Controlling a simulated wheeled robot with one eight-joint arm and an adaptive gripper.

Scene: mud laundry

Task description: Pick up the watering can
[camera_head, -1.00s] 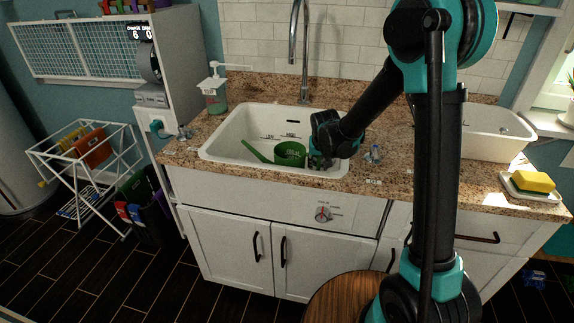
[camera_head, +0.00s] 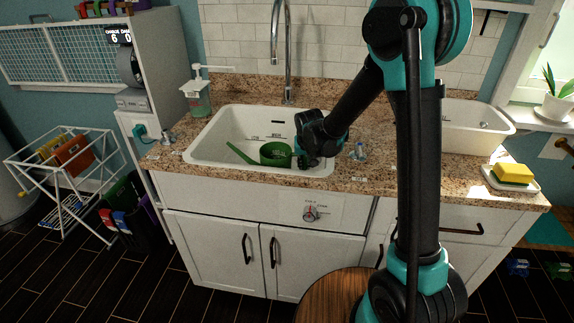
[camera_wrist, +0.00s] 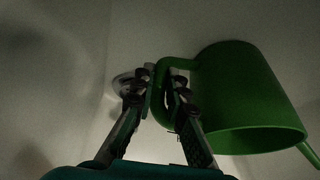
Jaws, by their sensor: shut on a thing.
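The green watering can (camera_head: 276,154) is in the white sink basin (camera_head: 222,125), with its long spout pointing left. In the wrist view the can (camera_wrist: 238,95) fills the right side, and its curved handle (camera_wrist: 160,85) passes between the fingers. My gripper (camera_head: 308,160) is at the right side of the can, by the basin's right wall. In the wrist view my gripper (camera_wrist: 157,84) is shut on the handle. The can looks upright; I cannot tell whether its base touches the basin floor.
The faucet (camera_head: 283,50) rises behind the basin. A soap bottle (camera_head: 198,95) stands on the counter at the left. A small clear item (camera_head: 360,152) stands close right of the gripper. A yellow sponge (camera_head: 513,173) lies on a dish at the right. A round wooden top (camera_head: 325,295) is in front of the cabinet.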

